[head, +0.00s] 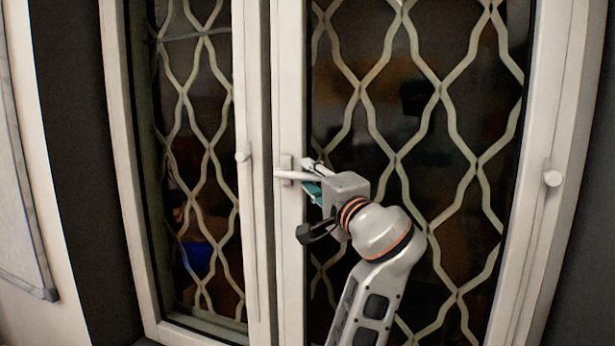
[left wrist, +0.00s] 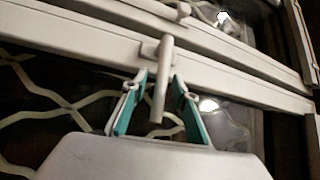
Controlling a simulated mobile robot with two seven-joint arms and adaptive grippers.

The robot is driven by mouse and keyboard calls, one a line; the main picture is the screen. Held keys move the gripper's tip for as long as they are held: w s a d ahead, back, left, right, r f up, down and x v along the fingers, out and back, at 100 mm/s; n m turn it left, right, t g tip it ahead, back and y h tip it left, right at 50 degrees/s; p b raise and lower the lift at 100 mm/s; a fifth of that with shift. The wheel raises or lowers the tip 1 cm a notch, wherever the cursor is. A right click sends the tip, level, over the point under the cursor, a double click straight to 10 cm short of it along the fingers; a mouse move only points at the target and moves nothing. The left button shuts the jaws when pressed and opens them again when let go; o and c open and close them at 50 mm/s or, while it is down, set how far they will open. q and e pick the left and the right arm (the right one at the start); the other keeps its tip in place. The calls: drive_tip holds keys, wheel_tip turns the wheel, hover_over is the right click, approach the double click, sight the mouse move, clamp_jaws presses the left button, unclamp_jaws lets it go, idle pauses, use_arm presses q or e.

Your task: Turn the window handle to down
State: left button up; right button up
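The white window handle (head: 290,174) sits on the middle frame post of the window. Its lever lies about level in the head view, with its right part partly hidden by my gripper. My left gripper (head: 313,177) is at the handle from the right. In the left wrist view, the handle (left wrist: 163,75) reaches down between the two teal-padded fingers of my left gripper (left wrist: 160,84). The fingers are open, one on each side of the lever, with visible gaps. My right gripper is not in view.
A white metal lattice (head: 440,90) lies behind the dark panes. A whiteboard-like panel (head: 15,200) stands at the far left. The space in front of the window looks free.

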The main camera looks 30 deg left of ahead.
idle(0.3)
use_arm(q)
clamp_jaws()
